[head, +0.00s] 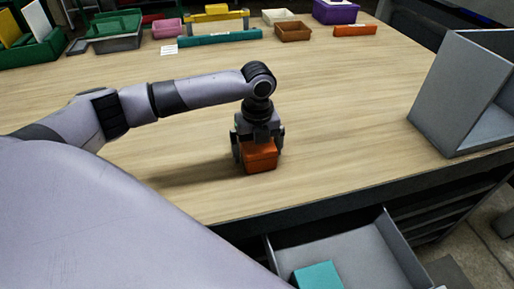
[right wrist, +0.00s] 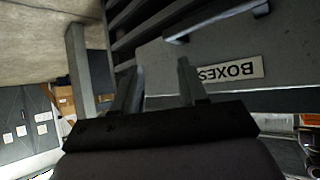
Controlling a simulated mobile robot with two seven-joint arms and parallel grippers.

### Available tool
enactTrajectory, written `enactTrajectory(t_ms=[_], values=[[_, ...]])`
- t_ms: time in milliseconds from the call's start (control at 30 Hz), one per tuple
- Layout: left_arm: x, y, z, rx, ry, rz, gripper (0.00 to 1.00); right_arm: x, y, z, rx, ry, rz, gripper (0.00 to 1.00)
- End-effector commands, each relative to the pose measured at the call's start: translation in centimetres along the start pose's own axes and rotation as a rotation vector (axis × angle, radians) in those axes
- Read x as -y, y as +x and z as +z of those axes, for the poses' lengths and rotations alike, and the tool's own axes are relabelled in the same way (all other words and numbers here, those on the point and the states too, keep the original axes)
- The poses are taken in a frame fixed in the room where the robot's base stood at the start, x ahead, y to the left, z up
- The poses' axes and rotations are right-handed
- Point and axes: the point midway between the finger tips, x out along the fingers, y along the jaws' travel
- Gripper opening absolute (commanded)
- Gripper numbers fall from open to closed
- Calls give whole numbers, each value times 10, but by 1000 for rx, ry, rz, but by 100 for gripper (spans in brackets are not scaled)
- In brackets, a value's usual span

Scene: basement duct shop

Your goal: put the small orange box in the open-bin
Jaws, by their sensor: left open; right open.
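The small orange box (head: 260,156) sits on the wooden table near its front edge. My left gripper (head: 259,150) points down over it with its fingers open on either side of the box. Whether the fingers touch the box cannot be told. A grey open bin (head: 455,95) stands at the right end of the table, its open side facing right. My right gripper (right wrist: 158,78) is open and empty in the right wrist view, in front of a grey drawer front with a label reading BOXES (right wrist: 230,71). It does not show in the head view.
A grey drawer (head: 385,250) is pulled out below the table's front edge, with a teal box (head: 318,276) inside. The table between is clear.

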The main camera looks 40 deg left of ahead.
Motion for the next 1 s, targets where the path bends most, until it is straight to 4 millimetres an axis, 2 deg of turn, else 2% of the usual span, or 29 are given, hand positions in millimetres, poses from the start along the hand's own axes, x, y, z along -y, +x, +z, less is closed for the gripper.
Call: enactTrajectory(t_ms=[33, 200, 233, 267, 500, 667, 867, 1000], values=[[0, 0, 0, 0, 0, 0, 100, 0, 0, 0, 0, 0, 0, 43], [0, 0, 0, -1, 0, 0, 47, 0, 0, -1, -1, 0, 0, 43], [0, 0, 0, -1, 0, 0, 47, 0, 0, -1, -2, 0, 0, 43], [0, -1, 0, 0, 0, -1, 41, 0, 0, -1, -2, 0, 0, 43], [0, -2, 0, 0, 0, -1, 41, 0, 0, -2, -3, -1, 0, 43], [1, -13, 0, 0, 0, -4, 41, 0, 0, -3, -3, 0, 0, 43], [1, -45, 1, 2, 0, -5, 41, 0, -2, -5, -4, -1, 0, 43], [2, -78, 1, 2, 0, -7, 41, 0, -3, -7, -4, -1, 0, 43]])
